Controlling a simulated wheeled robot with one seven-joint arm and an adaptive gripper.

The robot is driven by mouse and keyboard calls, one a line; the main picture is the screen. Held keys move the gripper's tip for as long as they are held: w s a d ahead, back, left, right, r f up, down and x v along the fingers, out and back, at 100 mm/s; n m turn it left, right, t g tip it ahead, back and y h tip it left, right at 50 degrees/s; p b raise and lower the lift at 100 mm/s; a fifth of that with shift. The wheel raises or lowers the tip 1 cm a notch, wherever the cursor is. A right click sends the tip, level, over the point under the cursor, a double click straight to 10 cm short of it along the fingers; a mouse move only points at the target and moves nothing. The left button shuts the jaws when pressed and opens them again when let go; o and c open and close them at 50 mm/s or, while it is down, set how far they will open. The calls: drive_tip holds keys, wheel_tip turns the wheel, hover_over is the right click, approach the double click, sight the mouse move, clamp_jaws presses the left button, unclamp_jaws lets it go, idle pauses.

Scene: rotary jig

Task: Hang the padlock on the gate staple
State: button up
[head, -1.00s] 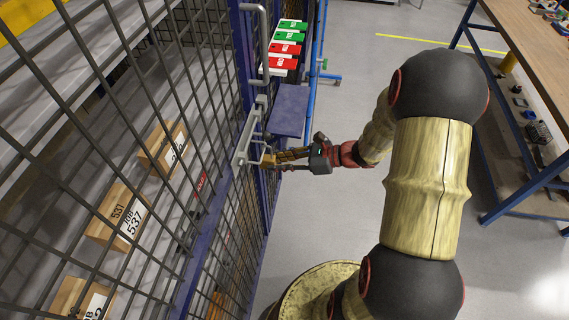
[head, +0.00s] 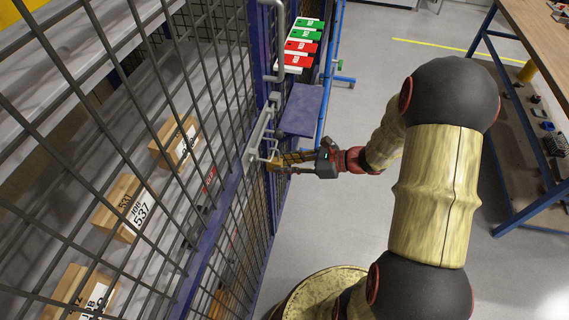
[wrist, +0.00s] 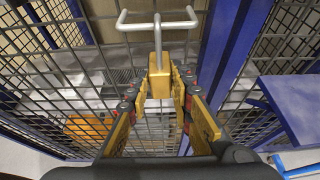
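The padlock (wrist: 159,85) has a small brass body and a grey shackle, seen nearly edge-on in the wrist view. The gate staple (wrist: 178,27) is a grey U-shaped bar on the mesh gate, and it shows in the head view (head: 263,154). The shackle rises across the middle of the staple bar and its top reaches above it. I cannot tell surely whether it passes around the bar. My gripper (wrist: 160,92) has its yellow-padded fingers on both sides of the brass body, seemingly touching it. In the head view the gripper (head: 284,161) is at the staple and mostly hides the padlock.
A blue plate (head: 303,110) juts out right of the staple. Red and green tags (head: 303,44) lie beyond it. Numbered boxes (head: 124,207) sit on shelves behind the mesh. A workbench (head: 535,40) stands at the right, with open floor between.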

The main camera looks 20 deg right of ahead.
drive_tip(key=o, duration=0.5)
drive_tip(key=shift+c, duration=0.2)
drive_tip(key=shift+d, duration=0.1)
drive_tip(key=v, duration=1.2)
